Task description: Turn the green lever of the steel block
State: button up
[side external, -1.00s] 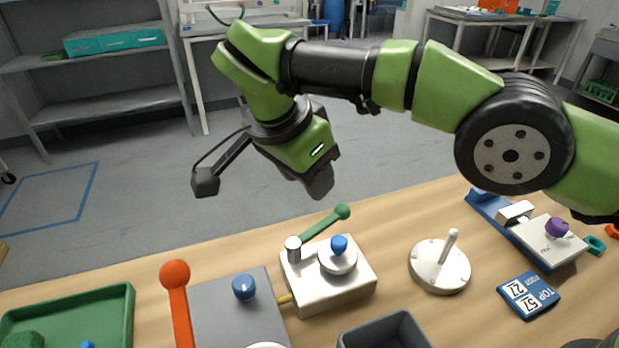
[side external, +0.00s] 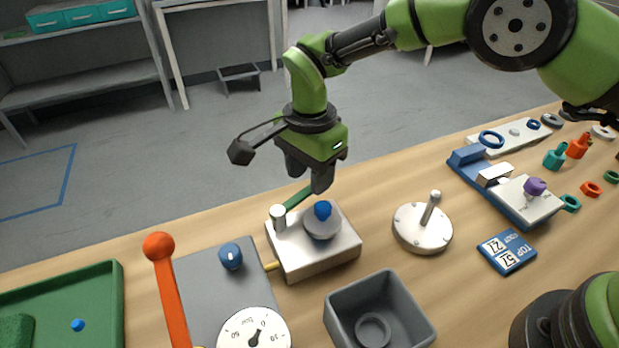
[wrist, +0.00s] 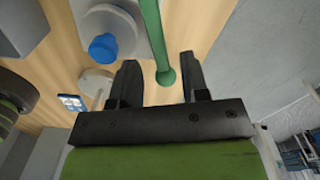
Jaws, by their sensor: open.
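The steel block (side external: 315,262) stands on the wooden table in the middle of the side view. Its green lever (side external: 297,199) runs from a pale post at the block's left corner towards the back, and its far end is hidden by my gripper (side external: 306,183). In the wrist view the green lever (wrist: 152,30) comes down from the top, and its ball end lies between the two open fingers of my gripper (wrist: 158,65), closer to the right finger. I cannot tell whether they touch. A blue knob (side external: 323,210) on a round disc sits on the block's top.
An orange-handled lever (side external: 165,285) and a grey panel with a dial (side external: 253,333) stand to the left. A grey open box (side external: 345,318) is in front. A white round base with a peg (side external: 422,238) and a blue fixture (side external: 470,164) are to the right.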

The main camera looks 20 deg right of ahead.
jog(key=shift+f, duration=0.95)
grip_shut()
jog(key=shift+s+d+m, duration=0.15)
jog(key=shift+s+m, duration=0.25)
jog(key=shift+m, duration=0.3)
grip_release()
